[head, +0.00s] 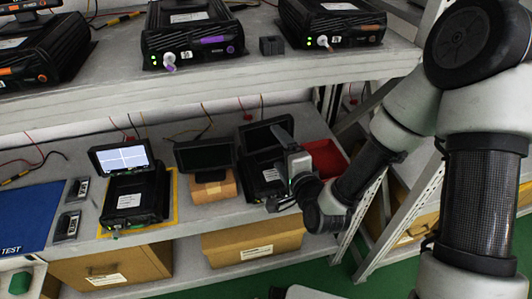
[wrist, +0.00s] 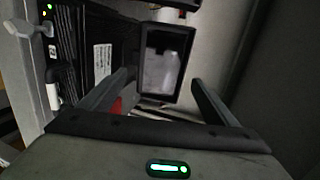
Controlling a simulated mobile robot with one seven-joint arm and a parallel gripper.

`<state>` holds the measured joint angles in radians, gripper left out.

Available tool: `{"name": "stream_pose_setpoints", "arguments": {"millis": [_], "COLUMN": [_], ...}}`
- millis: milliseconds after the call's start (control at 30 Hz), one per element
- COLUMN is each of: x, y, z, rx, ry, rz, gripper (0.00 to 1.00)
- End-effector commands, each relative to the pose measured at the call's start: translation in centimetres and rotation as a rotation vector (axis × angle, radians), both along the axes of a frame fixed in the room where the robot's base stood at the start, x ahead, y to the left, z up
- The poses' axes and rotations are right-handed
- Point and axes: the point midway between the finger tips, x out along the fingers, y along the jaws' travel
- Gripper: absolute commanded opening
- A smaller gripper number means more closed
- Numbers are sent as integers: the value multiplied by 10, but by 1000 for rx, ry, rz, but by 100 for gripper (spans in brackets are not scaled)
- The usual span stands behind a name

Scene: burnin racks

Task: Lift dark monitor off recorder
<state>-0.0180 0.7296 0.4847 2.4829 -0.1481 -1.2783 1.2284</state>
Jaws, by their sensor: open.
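A dark monitor (head: 263,134) stands on the black recorder (head: 256,170) at the right of the lower shelf. In the wrist view the dark-screened monitor (wrist: 165,62) shows between my fingers, with the recorder's ribbed black body (wrist: 92,50) and white label to its left. My gripper (head: 281,166) is open in front of the recorder, its upper finger partly covering the monitor's right end. In the wrist view my gripper (wrist: 163,80) has its fingers apart, one on each side of the monitor. I cannot tell if they touch it.
Another dark monitor (head: 204,153) stands by a cardboard box (head: 213,188) just left. Further left, a lit monitor (head: 121,157) is on a recorder (head: 135,198). A red bin (head: 327,160) sits behind my wrist. The upper shelf (head: 220,65) with more recorders overhangs.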

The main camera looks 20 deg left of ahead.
Motion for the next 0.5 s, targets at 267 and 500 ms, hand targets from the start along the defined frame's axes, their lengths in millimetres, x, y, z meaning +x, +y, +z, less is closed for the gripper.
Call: {"name": "stream_pose_setpoints", "arguments": {"millis": [267, 500], "x": [19, 44], "y": [14, 36], "z": [-6, -15], "rx": [-1, -1], "ry": [1, -1], "rz": [0, 0], "gripper": [83, 83]}}
